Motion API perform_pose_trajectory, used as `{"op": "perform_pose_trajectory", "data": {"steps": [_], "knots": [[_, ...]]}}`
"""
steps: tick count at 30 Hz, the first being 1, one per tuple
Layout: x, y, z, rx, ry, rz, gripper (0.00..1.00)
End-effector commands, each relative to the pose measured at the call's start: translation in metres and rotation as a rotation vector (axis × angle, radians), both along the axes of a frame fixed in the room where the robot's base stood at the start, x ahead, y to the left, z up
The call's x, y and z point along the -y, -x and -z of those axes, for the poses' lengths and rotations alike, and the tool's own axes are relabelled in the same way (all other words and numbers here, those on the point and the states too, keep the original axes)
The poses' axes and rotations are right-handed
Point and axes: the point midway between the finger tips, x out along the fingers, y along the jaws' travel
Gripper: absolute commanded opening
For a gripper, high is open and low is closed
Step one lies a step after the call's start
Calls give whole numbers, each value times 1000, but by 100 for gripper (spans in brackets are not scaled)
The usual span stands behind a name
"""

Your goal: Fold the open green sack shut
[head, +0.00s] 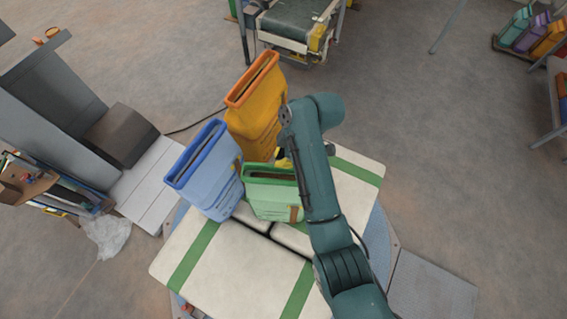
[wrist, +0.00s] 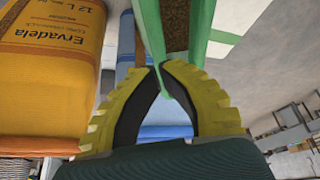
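The green sack (head: 272,205) stands on the pale table, its mouth open and dark fill showing inside. In the wrist view, its green rim (wrist: 150,28) runs down between my fingers, with brown fill beside it. My gripper (wrist: 159,68) has yellow fingers with black pads, and the tips are closed together on the edge of the rim. In the head view, my gripper (head: 284,160) is at the back of the sack's mouth, partly hidden by my arm, which also covers the sack's right side.
A blue sack (head: 207,175) stands close on the left and an orange sack (head: 255,115) close behind, both with open mouths. The table (head: 235,275) is clear in front. A conveyor (head: 295,20) stands farther back. Shelves with colored sacks (head: 535,30) are at the far right.

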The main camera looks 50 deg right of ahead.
Motion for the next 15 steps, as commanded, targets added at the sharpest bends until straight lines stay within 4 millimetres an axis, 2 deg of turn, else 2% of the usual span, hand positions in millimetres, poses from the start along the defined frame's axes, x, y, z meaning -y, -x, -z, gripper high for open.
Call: {"op": "perform_pose_trajectory", "data": {"steps": [15], "knots": [[0, 0, 11, 0, 0, 0, 0]]}}
